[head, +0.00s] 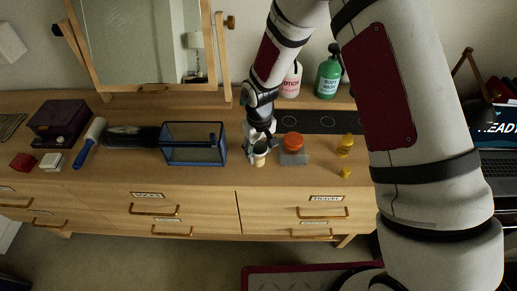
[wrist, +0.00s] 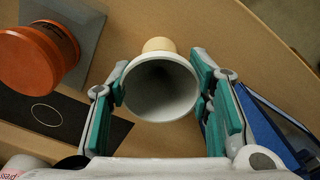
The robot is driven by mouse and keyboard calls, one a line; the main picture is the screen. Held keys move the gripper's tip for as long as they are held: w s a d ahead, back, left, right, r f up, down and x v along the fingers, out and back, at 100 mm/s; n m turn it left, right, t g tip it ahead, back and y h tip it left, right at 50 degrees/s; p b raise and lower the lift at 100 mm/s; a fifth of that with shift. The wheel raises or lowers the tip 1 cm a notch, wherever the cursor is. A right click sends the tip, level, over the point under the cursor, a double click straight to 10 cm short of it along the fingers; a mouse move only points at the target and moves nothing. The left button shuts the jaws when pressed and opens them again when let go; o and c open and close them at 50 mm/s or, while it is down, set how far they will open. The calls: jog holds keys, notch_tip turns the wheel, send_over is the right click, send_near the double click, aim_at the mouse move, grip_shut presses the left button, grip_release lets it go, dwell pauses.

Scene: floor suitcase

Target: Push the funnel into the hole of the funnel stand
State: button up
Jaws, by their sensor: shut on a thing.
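A pale grey-white hollow piece with a wide round mouth, which I take as the funnel (wrist: 162,112), sits between the teal pads of my gripper (wrist: 160,85) in the wrist view. Its mouth faces the camera. The pads touch it from both sides. In the head view my gripper (head: 260,143) points down over the dresser top with the funnel (head: 259,151) in it. A small beige rounded piece (wrist: 158,44) shows just past the rim and, in the head view, below the funnel. I cannot tell whether it is the stand or whether the funnel touches it; the hole is hidden.
An orange lidded jar (head: 293,142) on a grey square plate (head: 293,159) stands close to the right. A blue-framed clear box (head: 195,152) stands left. Small yellow objects (head: 346,144) lie further right. Lotion (head: 291,82) and green body wash (head: 328,77) bottles are behind.

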jog(key=o, duration=0.8)
jog(key=shift+o, duration=0.2)
jog(key=s+d+r+m+t, duration=0.1)
jog(key=d+r, duration=0.2)
jog(key=r, duration=0.8)
jog(key=s+d+r, duration=0.1)
jog(key=d+r, duration=0.2)
jog(key=r, duration=0.9)
jog(key=s+d+r+m+t, duration=0.1)
jog(key=s+d+r, duration=0.3)
jog(key=s, duration=0.2)
jog(key=s+d+r+m+t, duration=0.2)
jog(key=s+d+r, duration=0.2)
jog(key=s, duration=0.3)
jog(key=s+d+r+m+t+b, duration=0.1)
jog(key=s+d+r, duration=0.3)
jog(key=s+r, duration=0.2)
jog(key=shift+s+m, duration=0.3)
jog(key=shift+s, duration=0.35)
